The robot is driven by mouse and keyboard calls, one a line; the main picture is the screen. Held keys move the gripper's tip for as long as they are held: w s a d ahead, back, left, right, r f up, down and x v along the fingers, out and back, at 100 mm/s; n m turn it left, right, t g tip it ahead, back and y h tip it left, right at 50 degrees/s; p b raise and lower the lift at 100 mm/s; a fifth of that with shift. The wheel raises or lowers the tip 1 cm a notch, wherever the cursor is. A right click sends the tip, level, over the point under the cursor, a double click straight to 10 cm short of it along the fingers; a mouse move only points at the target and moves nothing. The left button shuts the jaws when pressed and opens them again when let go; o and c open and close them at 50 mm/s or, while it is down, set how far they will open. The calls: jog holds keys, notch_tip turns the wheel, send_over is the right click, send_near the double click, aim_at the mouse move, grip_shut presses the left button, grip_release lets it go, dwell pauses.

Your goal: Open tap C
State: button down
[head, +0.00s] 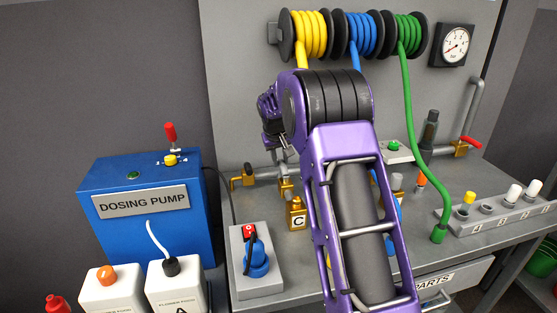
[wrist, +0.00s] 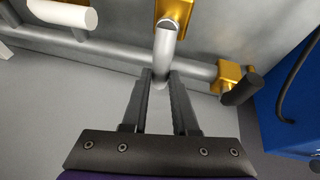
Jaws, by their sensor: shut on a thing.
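Tap C is a gold fitting with a "C" plate (head: 297,219) under the grey pipe in the head view. In the wrist view, a gold valve body (wrist: 177,10) carries a silver lever (wrist: 165,48), which appears to be tap C's. My gripper (wrist: 161,75) is shut on the end of this lever, with one dark finger on each side. In the head view my gripper (head: 279,145) is above the C plate, partly hidden by my purple arm. The wrist view does not show the letter.
A grey pipe (wrist: 110,52) runs behind the lever. Another gold valve with a dark handle (wrist: 240,88) is close by on the right. A white-handled valve (wrist: 62,14) is on the left. The blue dosing pump (head: 150,225) stands left of the taps.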

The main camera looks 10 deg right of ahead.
jog(key=shift+d, duration=0.15)
dwell(0.4)
jog(key=c, duration=0.7)
grip_release()
jog(key=shift+r, duration=0.1)
jog(key=p+v, duration=0.1)
jog(key=v, duration=1.6)
jog(key=shift+a+r, duration=0.1)
jog(key=shift+a, duration=0.1)
